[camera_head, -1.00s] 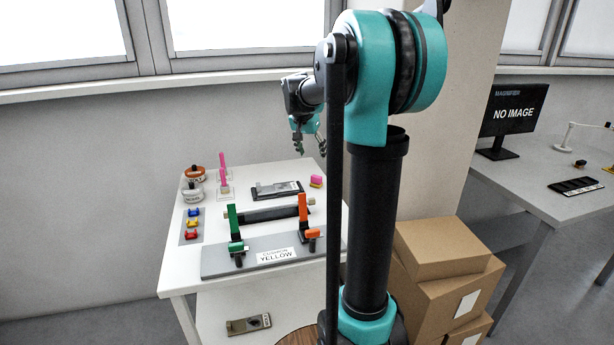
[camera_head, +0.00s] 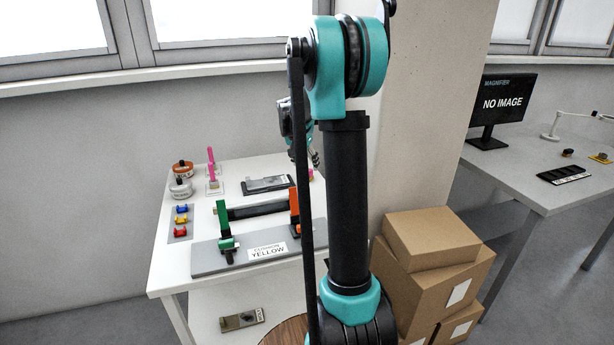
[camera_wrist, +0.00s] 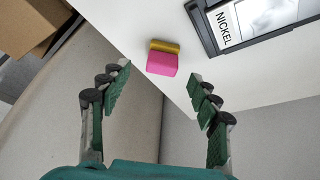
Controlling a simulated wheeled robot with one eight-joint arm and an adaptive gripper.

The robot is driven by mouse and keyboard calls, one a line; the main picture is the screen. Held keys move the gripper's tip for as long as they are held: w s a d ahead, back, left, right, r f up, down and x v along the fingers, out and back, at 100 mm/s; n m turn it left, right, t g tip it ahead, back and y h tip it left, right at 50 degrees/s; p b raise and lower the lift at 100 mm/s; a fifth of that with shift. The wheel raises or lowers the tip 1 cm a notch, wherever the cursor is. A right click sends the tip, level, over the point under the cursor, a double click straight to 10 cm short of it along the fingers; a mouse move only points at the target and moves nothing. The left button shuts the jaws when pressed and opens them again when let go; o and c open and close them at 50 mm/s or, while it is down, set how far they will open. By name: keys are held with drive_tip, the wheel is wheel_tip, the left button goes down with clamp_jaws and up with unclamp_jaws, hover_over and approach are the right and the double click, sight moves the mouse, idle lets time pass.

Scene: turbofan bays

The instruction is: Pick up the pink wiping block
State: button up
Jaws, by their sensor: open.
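The pink wiping block (camera_wrist: 162,63), pink with a yellow strip along one side, lies on the white table near its edge in the wrist view. In the head view a small pink bit of it (camera_head: 311,174) shows at the table's right side, mostly hidden by my arm. My gripper (camera_wrist: 160,84) is open, its two green-padded fingers spread either side of the block in the picture, with nothing between them. The block lies just beyond the fingertips and appears apart from them. In the head view my gripper (camera_head: 315,158) is largely hidden by my arm.
A dark-framed tray labelled NICKEL (camera_wrist: 226,34) lies near the block. The white table (camera_head: 176,262) also holds a grey fixture board (camera_head: 212,262), jars and small coloured blocks. Cardboard boxes (camera_head: 432,240) stand right of the table. A wall and window are behind.

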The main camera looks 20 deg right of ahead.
sight(307, 169)
drive_tip(key=shift+w+x, duration=0.1)
drive_tip(key=shift+x, duration=1.25)
drive_tip(key=shift+w+x, duration=0.15)
drive_tip(key=shift+x, duration=1.15)
drive_tip(key=shift+r, duration=0.1)
drive_tip(key=c, duration=1.3)
drive_tip(key=shift+c, duration=0.2)
wheel_tip(307, 169, up, 20)
drive_tip(key=o, duration=0.5)
drive_tip(key=shift+c, duration=1.4)
